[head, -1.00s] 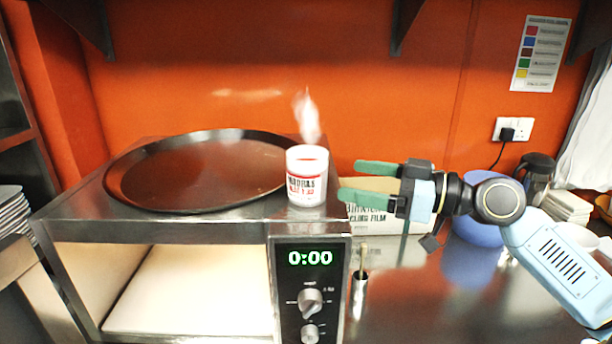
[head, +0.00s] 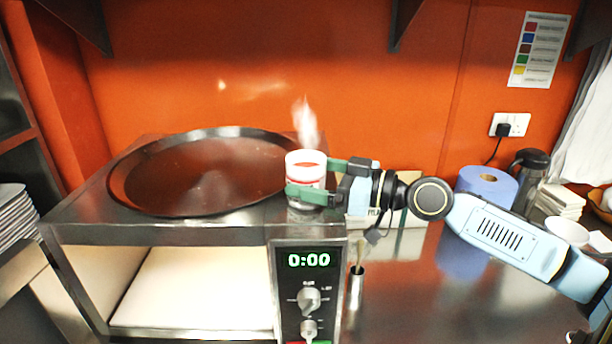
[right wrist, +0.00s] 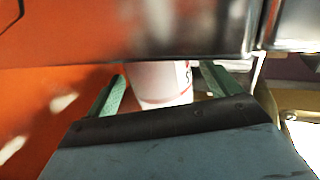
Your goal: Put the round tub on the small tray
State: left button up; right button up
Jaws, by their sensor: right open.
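The white round tub (head: 305,158) with red print stands upright on the steel top of the oven, near its right end. My right gripper (head: 308,177) reaches in from the right with its green fingers on either side of the tub, open. In the right wrist view the tub (right wrist: 160,84) shows between the two fingers of the gripper (right wrist: 163,76). Contact cannot be told. A wide, round, dark tray (head: 215,175) lies left of the tub on the same top. I make out no separate small tray. My left gripper is out of view.
The oven (head: 262,228) has an open front and a panel reading 0:00. Right of it are a cardboard box (head: 408,218), a metal holder (head: 356,290), a blue roll (head: 487,184) and a dark jug (head: 533,170). The orange wall stands close behind.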

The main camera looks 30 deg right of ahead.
jog(key=shift+p+x, duration=0.35)
jog(key=shift+x, duration=0.45)
